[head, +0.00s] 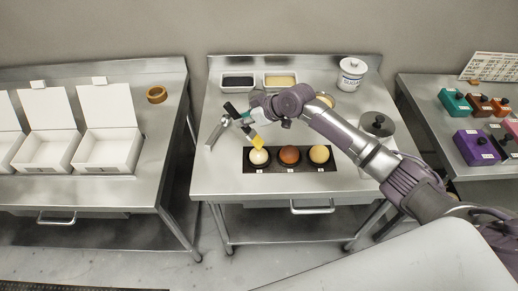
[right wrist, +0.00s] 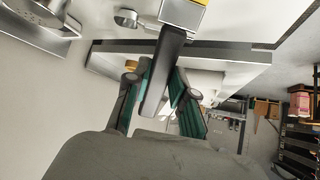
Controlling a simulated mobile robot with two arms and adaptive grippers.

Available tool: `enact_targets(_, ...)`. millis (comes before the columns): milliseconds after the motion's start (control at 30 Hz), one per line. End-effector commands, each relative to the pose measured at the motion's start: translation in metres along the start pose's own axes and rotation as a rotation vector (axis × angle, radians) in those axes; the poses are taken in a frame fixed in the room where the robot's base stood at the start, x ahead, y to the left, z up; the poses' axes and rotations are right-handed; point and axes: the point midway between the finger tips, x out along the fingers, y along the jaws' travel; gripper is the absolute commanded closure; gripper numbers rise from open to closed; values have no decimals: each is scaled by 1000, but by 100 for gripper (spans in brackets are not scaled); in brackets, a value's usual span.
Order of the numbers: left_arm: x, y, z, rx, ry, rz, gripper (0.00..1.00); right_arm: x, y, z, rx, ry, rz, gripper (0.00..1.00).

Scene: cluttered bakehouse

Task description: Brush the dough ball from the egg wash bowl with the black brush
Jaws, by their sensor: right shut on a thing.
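My right gripper (head: 241,116) is shut on the black brush, whose dark handle (right wrist: 165,75) runs between the teal fingers (right wrist: 158,95) in the right wrist view. The brush's yellow head (head: 256,141) points down at the pale ball (head: 258,157), at the left of a dark tray (head: 275,169). I cannot tell whether it touches the ball. A brown ball (head: 290,156) and a yellowish ball (head: 319,154) sit beside it. A tan-filled round bowl (head: 326,99), perhaps the egg wash, is partly hidden behind my right arm. My left gripper is not in view.
A dark-filled pan (head: 238,82), a yellow-filled pan (head: 280,80) and a sugar jar (head: 352,72) stand at the back. A lidded metal pot (head: 378,124) is at right, a metal tool (head: 218,132) at left. The steel table's (head: 225,185) front strip is clear.

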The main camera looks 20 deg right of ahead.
Motion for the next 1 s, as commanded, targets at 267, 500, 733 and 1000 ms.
enact_targets(267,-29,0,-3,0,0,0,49,-23,0,-25,-1,1,0,100)
enact_targets(500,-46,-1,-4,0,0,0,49,-36,0,-40,-1,0,0,100)
enact_targets(733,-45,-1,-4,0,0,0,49,-36,0,-40,-1,0,0,100)
enact_targets(1000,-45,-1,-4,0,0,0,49,-36,0,-40,0,1,0,100)
